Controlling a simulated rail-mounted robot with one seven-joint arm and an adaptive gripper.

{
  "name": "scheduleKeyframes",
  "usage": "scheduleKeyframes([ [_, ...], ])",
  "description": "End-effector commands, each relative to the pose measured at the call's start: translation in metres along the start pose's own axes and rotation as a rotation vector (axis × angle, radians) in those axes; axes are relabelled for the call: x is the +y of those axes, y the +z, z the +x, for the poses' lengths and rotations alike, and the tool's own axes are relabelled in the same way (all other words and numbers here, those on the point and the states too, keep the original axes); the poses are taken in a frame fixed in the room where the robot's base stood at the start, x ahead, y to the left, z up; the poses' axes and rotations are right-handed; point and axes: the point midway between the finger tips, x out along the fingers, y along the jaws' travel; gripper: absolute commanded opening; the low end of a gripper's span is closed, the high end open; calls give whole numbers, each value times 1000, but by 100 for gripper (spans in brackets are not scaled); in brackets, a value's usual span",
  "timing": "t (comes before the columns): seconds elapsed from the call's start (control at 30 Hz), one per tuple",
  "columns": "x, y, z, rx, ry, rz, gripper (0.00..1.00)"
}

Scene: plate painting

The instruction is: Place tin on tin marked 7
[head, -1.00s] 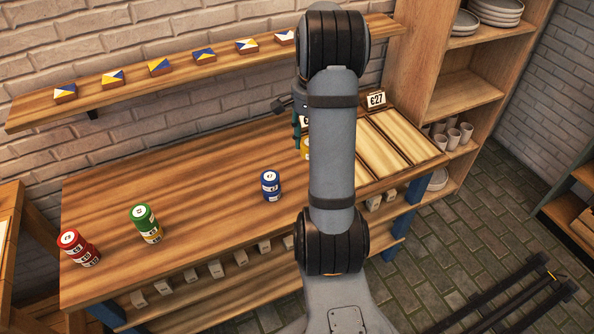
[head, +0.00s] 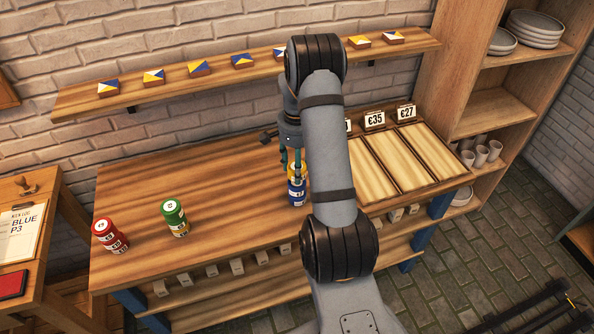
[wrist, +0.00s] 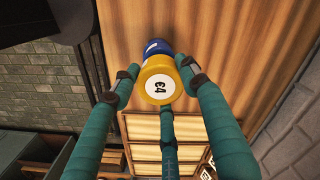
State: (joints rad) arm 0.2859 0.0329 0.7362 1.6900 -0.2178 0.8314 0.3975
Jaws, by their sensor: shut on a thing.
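My gripper (head: 291,163) points down over the middle of the table, shut on a yellow tin (head: 300,170). The wrist view shows this yellow tin (wrist: 159,87) between my green fingers, its lid marked with a 4. A blue tin stack (head: 296,191) stands directly under the yellow tin in the head view. Part of the blue (wrist: 157,47) also shows beside the yellow tin in the wrist view. Whether the yellow tin touches the blue one is not clear. The mark on the blue lid is covered now.
A green-topped stack (head: 174,214) and a red stack (head: 107,235) stand on the left of the table (head: 225,235). Pale trays (head: 402,160) with price cards are at the right. A shelf (head: 170,92) with several painted blocks runs behind.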

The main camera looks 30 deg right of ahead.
Motion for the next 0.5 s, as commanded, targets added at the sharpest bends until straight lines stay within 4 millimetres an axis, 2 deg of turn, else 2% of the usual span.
scheduleKeyframes([
  [0.1,1,1,16,-4,2,1,15],
  [0.2,0,1,24,-2,1,0,14],
  [0.5,0,0,27,0,0,0,14],
])
